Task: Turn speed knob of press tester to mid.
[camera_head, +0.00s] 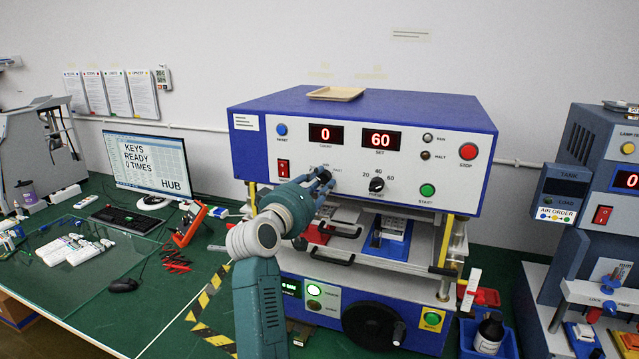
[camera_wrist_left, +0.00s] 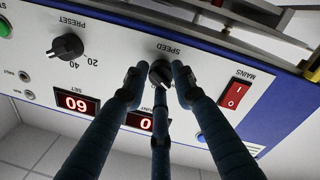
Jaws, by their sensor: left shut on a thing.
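The press tester (camera_head: 450,130) is a blue and white machine with a front panel at the middle of the head view. Its black speed knob (camera_wrist_left: 160,72) shows in the left wrist view between my fingers, below the word SPEED; its pointer setting cannot be read. My left gripper (camera_head: 322,182) reaches the panel from below and hides most of the knob in the head view. The same left gripper (camera_wrist_left: 158,80) is shut on the speed knob, with fingers on both sides of it. My right gripper is not in view.
A preset knob (camera_head: 377,184) sits right of the speed knob, with a green start button (camera_head: 427,190) beyond it. The red mains switch (camera_head: 283,168) is to the left. Trays with handles (camera_head: 335,255) sit below the panel. Another tester (camera_head: 600,180) stands at the right.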

